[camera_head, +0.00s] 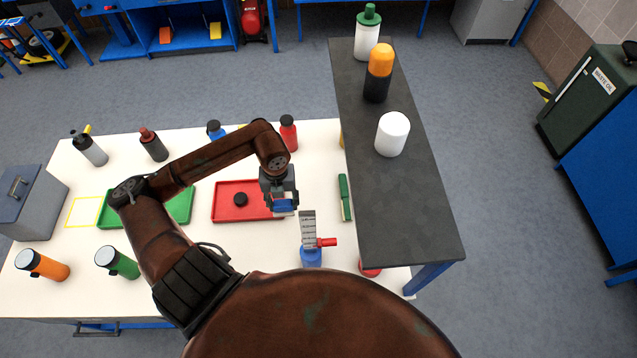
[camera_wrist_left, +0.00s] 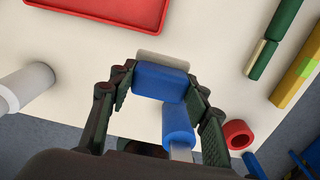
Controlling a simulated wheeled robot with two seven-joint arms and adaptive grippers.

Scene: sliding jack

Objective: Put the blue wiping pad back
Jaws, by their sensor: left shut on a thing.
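The blue wiping pad (camera_head: 283,205) is between the fingers of my left gripper (camera_head: 281,201), above the white table just right of the red tray (camera_head: 226,201). In the left wrist view the blue pad (camera_wrist_left: 160,82) has a pale layer along its far side, and the fingers of my left gripper (camera_wrist_left: 158,90) close on its two ends. The fingers hide part of the pad in the head view. A yellow outlined square (camera_head: 83,212) lies on the table at the left and looks empty. My right gripper is not in view.
A blue device with an upright scale (camera_head: 309,230) and red knob stands close to the gripper. A green-handled tool (camera_head: 344,197) lies right of it. A raised dark shelf (camera_head: 405,215) bounds the right. A green tray (camera_head: 180,207) and several bottles occupy the table's left.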

